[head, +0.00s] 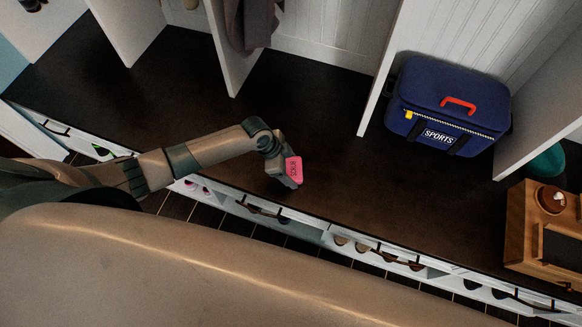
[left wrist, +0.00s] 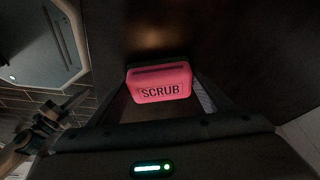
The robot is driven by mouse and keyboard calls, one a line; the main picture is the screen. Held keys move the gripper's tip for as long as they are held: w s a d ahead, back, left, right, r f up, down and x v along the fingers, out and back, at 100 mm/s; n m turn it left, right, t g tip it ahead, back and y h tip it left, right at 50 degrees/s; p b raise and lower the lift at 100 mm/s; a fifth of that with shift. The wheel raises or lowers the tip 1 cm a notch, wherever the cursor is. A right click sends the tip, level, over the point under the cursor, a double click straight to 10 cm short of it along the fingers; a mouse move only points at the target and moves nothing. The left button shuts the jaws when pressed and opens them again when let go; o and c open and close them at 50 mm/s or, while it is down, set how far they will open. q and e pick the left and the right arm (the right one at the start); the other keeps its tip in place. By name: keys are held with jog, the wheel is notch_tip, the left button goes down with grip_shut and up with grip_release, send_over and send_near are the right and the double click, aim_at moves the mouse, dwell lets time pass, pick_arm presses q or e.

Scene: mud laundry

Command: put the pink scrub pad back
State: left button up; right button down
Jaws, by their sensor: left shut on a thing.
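The pink scrub pad (head: 294,168) is at the end of my left arm, over the dark bench top in the head view. In the left wrist view the pad (left wrist: 160,84) shows its pink side with the word SCRUB. My left gripper (head: 287,172) is shut on the pad, with a finger on either side of it. I cannot tell whether the pad touches the bench top or is just above it. My right gripper is not in the head view.
The dark bench top (head: 330,150) is clear around the pad. A blue SPORTS bag (head: 445,105) stands in a cubby at the right. White dividers (head: 380,70) rise behind. A wooden box (head: 535,235) stands at the far right. Shoes (head: 390,258) sit in cubbies below the bench.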

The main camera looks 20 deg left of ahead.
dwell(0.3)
pick_arm(q)
jog(key=shift+f, duration=0.1)
jog(key=o, duration=1)
jog(key=v, duration=1.2)
